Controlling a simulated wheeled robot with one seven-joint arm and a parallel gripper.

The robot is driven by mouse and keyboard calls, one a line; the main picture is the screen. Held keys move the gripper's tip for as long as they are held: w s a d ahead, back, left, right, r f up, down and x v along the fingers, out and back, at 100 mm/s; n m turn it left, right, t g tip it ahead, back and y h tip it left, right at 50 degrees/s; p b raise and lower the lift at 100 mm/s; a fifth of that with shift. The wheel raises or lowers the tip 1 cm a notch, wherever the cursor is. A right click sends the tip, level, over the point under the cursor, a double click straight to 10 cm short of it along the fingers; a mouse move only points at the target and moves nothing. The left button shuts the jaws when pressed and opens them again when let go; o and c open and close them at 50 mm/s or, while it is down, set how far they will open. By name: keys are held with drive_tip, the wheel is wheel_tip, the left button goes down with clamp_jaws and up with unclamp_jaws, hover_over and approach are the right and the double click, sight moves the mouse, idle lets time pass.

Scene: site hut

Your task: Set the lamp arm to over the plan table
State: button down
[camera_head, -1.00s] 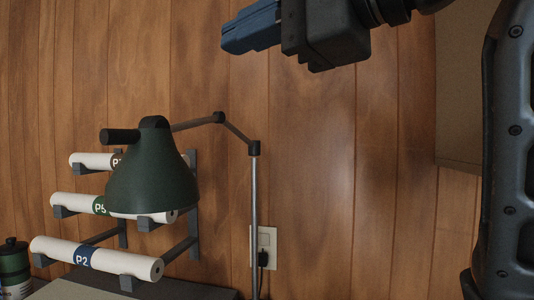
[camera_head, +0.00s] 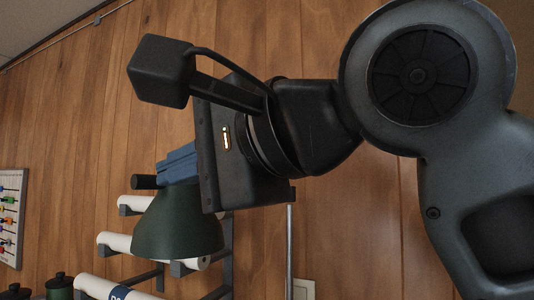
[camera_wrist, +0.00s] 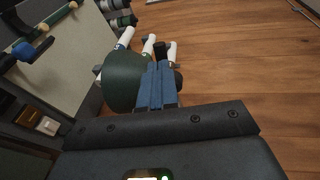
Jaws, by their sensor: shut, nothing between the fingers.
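The lamp's dark green shade (camera_head: 178,228) hangs in front of the wall rack in the head view, with a short dark handle (camera_head: 145,182) at its upper left. The lamp's thin metal post (camera_head: 290,240) stands to the right; its jointed arm is hidden behind my gripper. My gripper (camera_head: 178,165) has its blue fingers shut and empty, at the top of the shade near the handle. In the wrist view the shade (camera_wrist: 122,80) lies left of the fingers (camera_wrist: 157,80), with the handle (camera_wrist: 160,50) just beyond the tips. I cannot tell whether they touch.
White rolled plans (camera_head: 118,289) lie on a wall rack behind the shade. Dark green canisters (camera_head: 59,286) stand at lower left, below a bead-frame board (camera_head: 12,215). A wall socket (camera_head: 303,289) is by the post. A pale table surface (camera_wrist: 72,55) shows in the wrist view.

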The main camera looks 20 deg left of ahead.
sight(147, 177)
drive_tip(key=shift+x, duration=1.55)
drive_tip(key=shift+a+r+p, duration=0.15)
drive_tip(key=shift+a+p, duration=0.35)
drive_tip(key=shift+p, duration=0.1)
drive_tip(key=w+a+m+t+h+p, duration=0.2)
drive_tip(key=w+a+m+t+p, duration=0.1)
drive_tip(key=a, duration=0.5)
drive_tip(key=w+a+m+t+h+p, duration=0.2)
drive_tip(key=w+a+p, duration=0.4)
drive_tip(key=a, duration=0.3)
drive_tip(key=shift+w+a+m+t+h, duration=0.25)
drive_tip(key=shift+w+m+t, duration=0.4)
drive_tip(key=shift+t, duration=0.45)
drive_tip(key=shift+r, duration=0.15)
